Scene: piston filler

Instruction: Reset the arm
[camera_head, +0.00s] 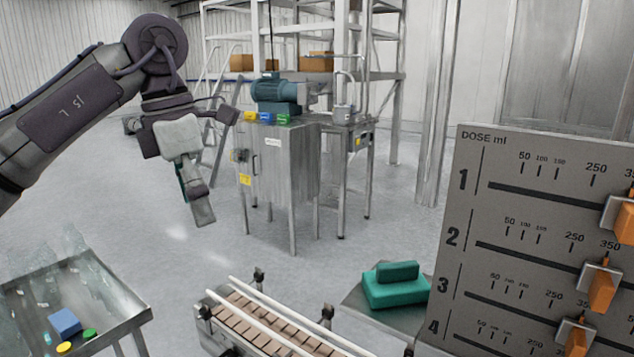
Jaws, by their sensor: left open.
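My left arm comes in from the upper left, bent at a dark joint. My left gripper (205,165) hangs in the air over the floor, left of the steel machine, and is open and empty. It touches nothing that I can see. One finger points down and the other points to the right. My right gripper is not in view.
A dosing panel (540,165) with orange sliders stands at the right. A conveyor (262,325) runs along the bottom middle, beside a green block (395,290). A tray table (110,305) holds small coloured pieces at lower left. A steel machine (285,165) stands behind.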

